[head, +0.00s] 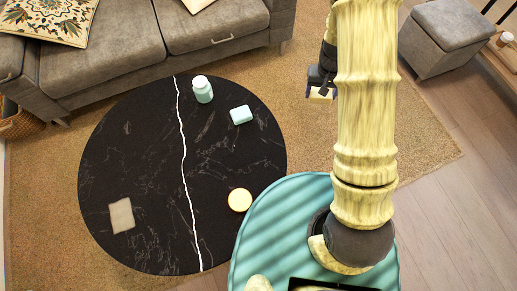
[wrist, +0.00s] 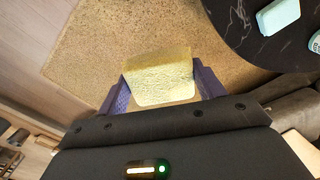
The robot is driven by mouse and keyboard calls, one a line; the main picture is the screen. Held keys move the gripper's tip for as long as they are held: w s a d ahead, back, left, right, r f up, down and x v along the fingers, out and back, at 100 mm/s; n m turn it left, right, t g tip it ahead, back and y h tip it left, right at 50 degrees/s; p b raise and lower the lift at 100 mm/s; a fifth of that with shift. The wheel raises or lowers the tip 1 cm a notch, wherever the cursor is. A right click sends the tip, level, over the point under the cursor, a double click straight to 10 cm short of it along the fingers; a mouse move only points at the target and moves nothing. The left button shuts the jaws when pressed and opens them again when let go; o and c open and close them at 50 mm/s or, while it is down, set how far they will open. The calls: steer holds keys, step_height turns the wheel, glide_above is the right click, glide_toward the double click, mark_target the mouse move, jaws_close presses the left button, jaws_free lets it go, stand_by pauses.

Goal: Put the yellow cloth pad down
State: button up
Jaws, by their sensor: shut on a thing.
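The yellow cloth pad (wrist: 160,82) is held between the two purple fingers of my gripper (wrist: 160,92) in the wrist view. It hangs over the tan rug, beside the round black table. In the head view my gripper (head: 321,92) is at the upper middle, right of the table and partly hidden behind my arm. Only a small pale part of the pad (head: 321,96) shows there. The gap between pad and rug cannot be judged.
The black marble table (head: 140,130) holds a mint bottle (head: 202,90), a mint block (head: 241,115), a round yellow item (head: 240,200) and a beige square (head: 122,215). A grey sofa (head: 130,45) stands behind, a grey ottoman (head: 445,35) at upper right. The rug (head: 305,135) has free room.

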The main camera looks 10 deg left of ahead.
steer(key=s+a+f+n+b, duration=0.1)
steer(key=s+a+f+n, duration=0.15)
steer(key=a, duration=0.35)
steer(key=s+a+f+n+b, duration=0.1)
steer(key=s+a+f, duration=0.1)
steer(key=s+a, duration=0.25)
steer(key=n+b, duration=0.2)
glide_above(257, 150)
step_height(257, 150, down, 3)
steer(key=shift+d+r, duration=0.1)
steer(key=shift+r, duration=0.05)
step_height(257, 150, down, 6)
steer(key=shift+w+f+b, duration=0.1)
steer(key=shift+f+b, duration=0.1)
steer(key=shift+b, duration=0.65)
steer(key=shift+s, duration=0.2)
steer(key=shift+w+f+b, duration=0.15)
steer(key=shift+f+b, duration=0.4)
steer(key=shift+f, duration=1.25)
steer(key=shift+f, duration=0.2)
